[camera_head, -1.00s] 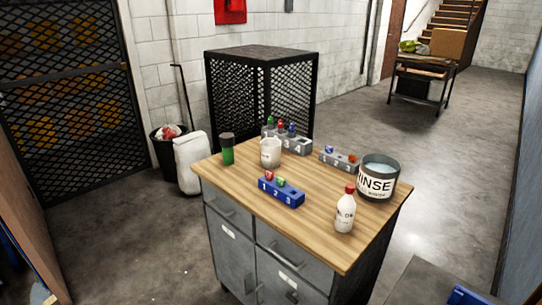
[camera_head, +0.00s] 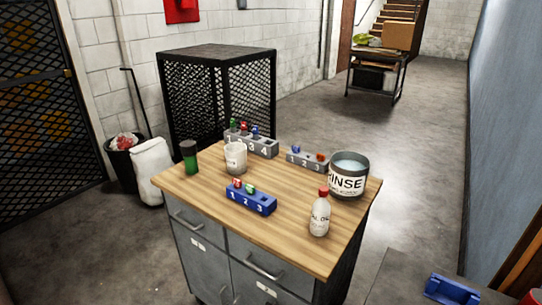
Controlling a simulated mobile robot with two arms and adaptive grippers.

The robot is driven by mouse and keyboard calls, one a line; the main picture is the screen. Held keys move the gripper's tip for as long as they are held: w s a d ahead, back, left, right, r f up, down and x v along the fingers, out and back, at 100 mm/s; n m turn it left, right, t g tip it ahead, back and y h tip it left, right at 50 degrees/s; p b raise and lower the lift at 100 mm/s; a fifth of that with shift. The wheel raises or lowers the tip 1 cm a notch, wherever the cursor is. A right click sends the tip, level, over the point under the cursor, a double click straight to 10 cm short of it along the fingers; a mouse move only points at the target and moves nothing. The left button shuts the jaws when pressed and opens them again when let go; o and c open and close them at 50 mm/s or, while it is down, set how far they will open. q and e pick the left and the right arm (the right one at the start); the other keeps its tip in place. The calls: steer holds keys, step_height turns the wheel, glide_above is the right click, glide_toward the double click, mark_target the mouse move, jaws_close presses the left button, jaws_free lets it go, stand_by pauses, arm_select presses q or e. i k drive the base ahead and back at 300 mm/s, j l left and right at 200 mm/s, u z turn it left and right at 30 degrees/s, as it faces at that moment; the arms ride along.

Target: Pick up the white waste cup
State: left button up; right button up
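The white waste cup (camera_head: 236,158) stands upright on the wooden top of a grey cabinet (camera_head: 302,231), toward its back left. It is behind a blue numbered rack and in front of a grey numbered rack. Its inside cannot be made out clearly. Neither of my grippers shows in the head view.
Near the cup are a green bottle with a dark cap (camera_head: 190,157), the blue rack (camera_head: 251,199), the grey racks (camera_head: 252,145) (camera_head: 307,159), a rinse bucket (camera_head: 347,176) and a red-capped bottle (camera_head: 320,213). A black mesh cage (camera_head: 217,105) stands behind.

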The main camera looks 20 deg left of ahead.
mark_target(236, 159)
steer(key=i+j+z, duration=0.2)
steer(key=j+z, duration=0.2)
steer(key=j, duration=0.8)
steer(key=i+j+z, duration=0.1)
steer(key=j+z, duration=0.3)
steer(key=j, duration=0.8)
